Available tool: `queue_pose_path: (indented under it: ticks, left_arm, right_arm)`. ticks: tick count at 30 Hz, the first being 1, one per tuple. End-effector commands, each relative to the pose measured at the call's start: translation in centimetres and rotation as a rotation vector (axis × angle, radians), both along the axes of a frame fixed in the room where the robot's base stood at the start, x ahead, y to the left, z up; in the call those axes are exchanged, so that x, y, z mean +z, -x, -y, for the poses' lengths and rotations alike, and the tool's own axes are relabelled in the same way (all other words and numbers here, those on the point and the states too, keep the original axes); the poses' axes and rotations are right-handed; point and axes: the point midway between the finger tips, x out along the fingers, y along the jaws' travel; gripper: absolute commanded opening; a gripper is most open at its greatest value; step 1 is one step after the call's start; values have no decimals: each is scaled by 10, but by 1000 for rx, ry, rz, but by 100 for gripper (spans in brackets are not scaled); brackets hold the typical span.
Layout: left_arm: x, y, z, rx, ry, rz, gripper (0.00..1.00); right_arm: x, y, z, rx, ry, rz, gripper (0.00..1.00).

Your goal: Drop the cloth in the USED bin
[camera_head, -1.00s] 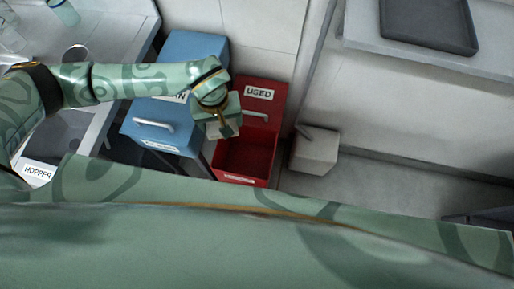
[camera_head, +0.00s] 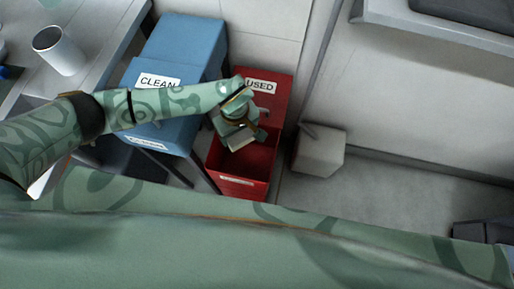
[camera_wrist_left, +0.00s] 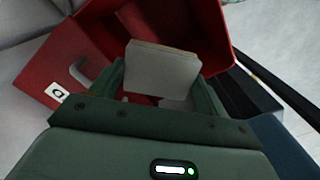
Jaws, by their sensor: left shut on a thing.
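The red bin (camera_head: 214,160), labelled USED on its raised lid (camera_head: 277,101), stands open right of the blue bin. My left gripper (camera_head: 240,141) is over the left part of its opening. In the left wrist view, the left gripper (camera_wrist_left: 160,88) is shut on the cloth (camera_wrist_left: 162,68), a folded pale grey pad held between the fingers. The red bin's walls (camera_wrist_left: 221,25) show just beyond the cloth. In the head view the cloth (camera_head: 242,144) shows only as a small pale edge under the gripper. My right gripper is not in view.
A white cup (camera_head: 62,52) is on the table (camera_head: 98,45) at far left. A pale box (camera_head: 319,152) sits on the floor right of the red bin.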

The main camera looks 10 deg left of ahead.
Motion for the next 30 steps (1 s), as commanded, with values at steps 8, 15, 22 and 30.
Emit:
queue_pose_path:
  ticks: [8,15,22,30]
  left_arm:
    - [1,0,0,0,0,1,100]
    - [2,0,0,0,-1,1,100]
    - [35,-2,-1,0,-1,7,100]
    - [110,-2,0,-2,0,9,100]
  right_arm:
    - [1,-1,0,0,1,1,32]
    - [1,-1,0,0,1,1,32]
    - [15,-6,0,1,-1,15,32]
    - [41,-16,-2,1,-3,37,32]
